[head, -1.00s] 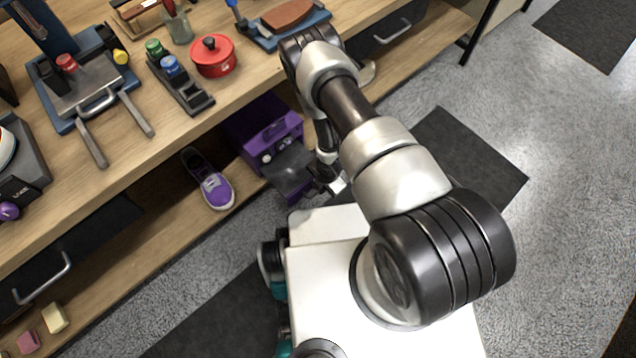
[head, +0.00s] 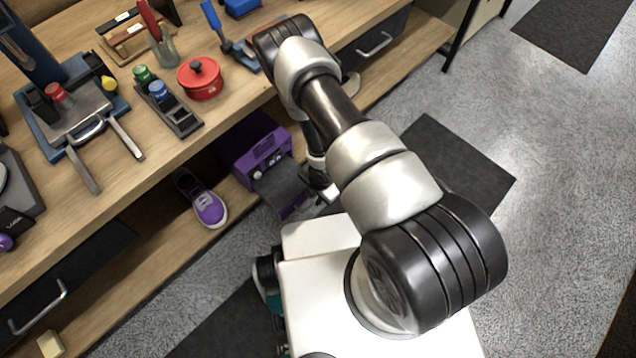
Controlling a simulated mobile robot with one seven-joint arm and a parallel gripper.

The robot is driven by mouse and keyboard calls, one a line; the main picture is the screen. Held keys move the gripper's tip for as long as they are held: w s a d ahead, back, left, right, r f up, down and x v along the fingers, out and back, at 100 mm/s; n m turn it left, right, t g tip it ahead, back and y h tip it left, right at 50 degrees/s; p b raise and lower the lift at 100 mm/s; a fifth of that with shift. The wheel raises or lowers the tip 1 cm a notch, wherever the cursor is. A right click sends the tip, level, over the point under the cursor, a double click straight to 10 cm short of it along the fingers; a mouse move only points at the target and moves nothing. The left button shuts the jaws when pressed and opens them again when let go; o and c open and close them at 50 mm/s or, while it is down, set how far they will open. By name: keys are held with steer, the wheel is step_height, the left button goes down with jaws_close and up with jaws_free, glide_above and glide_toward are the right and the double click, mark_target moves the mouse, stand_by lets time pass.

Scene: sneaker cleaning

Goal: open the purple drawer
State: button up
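A purple box (head: 256,148) with small round knobs on its front stands on the lower shelf of the wooden bench. A dark grey drawer tray (head: 276,184) sticks out from its lower front, with a purple drawer front (head: 293,207) at the outer end. The drawer looks pulled well out. My gripper (head: 325,194) is low beside the right side of the purple front, partly hidden by my arm. I cannot tell whether its fingers touch the drawer or how far apart they are.
A purple sneaker (head: 208,207) sits left of the box on the lower shelf (head: 160,245). The benchtop holds a red pot (head: 201,78), a bottle rack (head: 172,108) and other tools. Grey floor (head: 440,120) is open to the right.

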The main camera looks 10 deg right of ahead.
step_height(320, 180, up, 12)
steer(key=s+d+p, duration=0.1)
steer(key=p, duration=0.1)
steer(key=shift+s+f, duration=0.25)
steer(key=shift+s, duration=0.1)
